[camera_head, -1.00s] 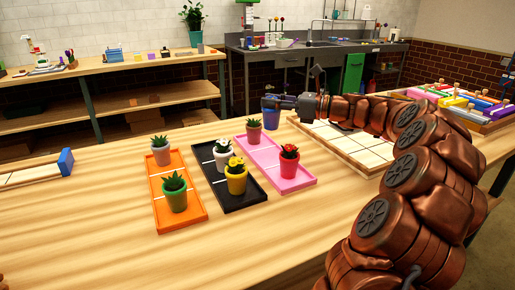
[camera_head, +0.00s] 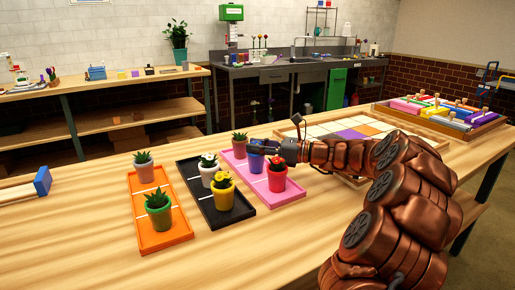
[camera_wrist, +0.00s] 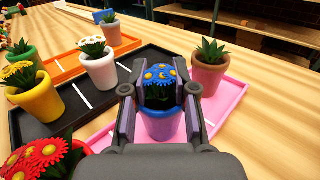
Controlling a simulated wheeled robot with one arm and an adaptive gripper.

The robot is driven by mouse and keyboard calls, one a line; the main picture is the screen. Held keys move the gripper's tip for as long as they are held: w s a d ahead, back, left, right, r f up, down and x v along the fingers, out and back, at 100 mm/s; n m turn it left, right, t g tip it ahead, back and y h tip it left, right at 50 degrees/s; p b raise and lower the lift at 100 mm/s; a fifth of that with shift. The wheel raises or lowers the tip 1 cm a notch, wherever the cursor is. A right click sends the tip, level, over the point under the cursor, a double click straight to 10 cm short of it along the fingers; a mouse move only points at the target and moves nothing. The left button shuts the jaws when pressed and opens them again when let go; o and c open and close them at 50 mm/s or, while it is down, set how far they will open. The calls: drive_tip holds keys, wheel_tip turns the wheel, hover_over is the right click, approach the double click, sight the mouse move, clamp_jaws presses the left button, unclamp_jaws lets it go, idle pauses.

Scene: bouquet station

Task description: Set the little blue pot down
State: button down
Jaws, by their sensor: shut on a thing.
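My gripper (camera_head: 278,150) is shut on the little blue pot (camera_head: 256,161), which holds a plant with blue, yellow-dotted flowers (camera_wrist: 160,77). In the wrist view the blue pot (camera_wrist: 160,127) is upright between the fingers, over the pink tray (camera_wrist: 232,92). The pink tray (camera_head: 291,195) has a terracotta pot (camera_head: 239,149) at its far end and a red pot (camera_head: 277,183) at its near end. The blue pot is between these two. Its base is hidden, so I cannot tell whether it touches the tray.
The black tray (camera_head: 228,216) holds a white pot (camera_head: 208,178) and a yellow pot (camera_head: 223,198). The orange tray (camera_head: 170,241) holds a pinkish pot (camera_head: 144,172) and a green pot (camera_head: 159,218). A tiled board (camera_head: 320,130) lies behind my arm. The table's front left is clear.

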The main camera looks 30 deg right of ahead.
idle(0.3)
drive_tip(key=c, duration=0.9)
unclamp_jaws()
drive_tip(key=shift+f, duration=0.1)
drive_tip(key=shift+s+d+r, duration=0.2)
drive_tip(key=shift+s+d, duration=0.05)
drive_tip(key=shift+s, duration=0.05)
drive_tip(key=p+v, duration=0.1)
drive_tip(key=v, duration=1)
drive_tip(key=shift+s+d+p, duration=0.1)
drive_tip(key=shift+s+p, duration=0.05)
drive_tip(key=shift+p, duration=0.15)
